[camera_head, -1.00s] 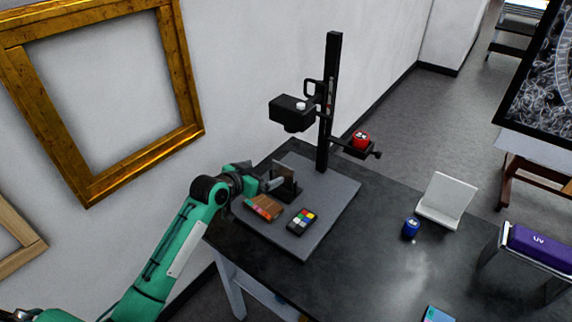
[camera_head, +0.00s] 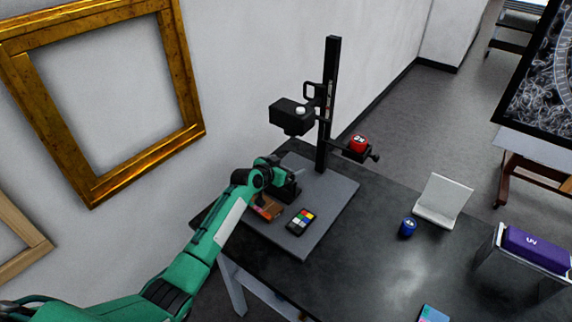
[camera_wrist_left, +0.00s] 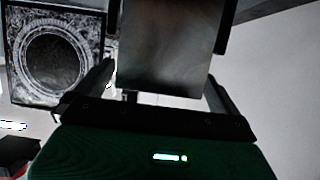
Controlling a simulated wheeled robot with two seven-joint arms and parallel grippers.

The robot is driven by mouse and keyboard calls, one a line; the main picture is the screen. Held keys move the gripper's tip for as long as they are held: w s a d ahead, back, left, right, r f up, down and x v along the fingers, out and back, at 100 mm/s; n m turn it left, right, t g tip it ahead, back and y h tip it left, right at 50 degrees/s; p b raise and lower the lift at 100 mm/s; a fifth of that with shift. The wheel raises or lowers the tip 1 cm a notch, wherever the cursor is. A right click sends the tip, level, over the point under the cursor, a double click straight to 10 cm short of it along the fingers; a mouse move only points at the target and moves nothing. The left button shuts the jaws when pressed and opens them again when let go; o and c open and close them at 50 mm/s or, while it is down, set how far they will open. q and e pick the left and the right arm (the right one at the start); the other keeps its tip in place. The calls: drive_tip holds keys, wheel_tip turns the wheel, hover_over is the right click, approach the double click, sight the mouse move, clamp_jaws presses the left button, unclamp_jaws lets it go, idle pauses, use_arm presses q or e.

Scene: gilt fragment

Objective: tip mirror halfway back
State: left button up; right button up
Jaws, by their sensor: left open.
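The mirror (camera_wrist_left: 163,62) shows in the left wrist view as a grey-brown rectangular plate, between the two fingers of my left gripper (camera_wrist_left: 170,28). The fingers are open, one on each side of the plate; I cannot tell whether either touches it. In the head view my left gripper (camera_head: 290,184) is over the back left of the grey base board (camera_head: 332,203) and mostly hides the mirror. The mirror's exact tilt cannot be read. My right gripper is not in view.
The black copy stand (camera_head: 326,120) with its camera (camera_head: 291,114) rises behind the gripper. A gilt fragment (camera_head: 267,209) and a colour chart (camera_head: 301,221) lie in front. A red weight (camera_head: 357,143) is on the side arm.

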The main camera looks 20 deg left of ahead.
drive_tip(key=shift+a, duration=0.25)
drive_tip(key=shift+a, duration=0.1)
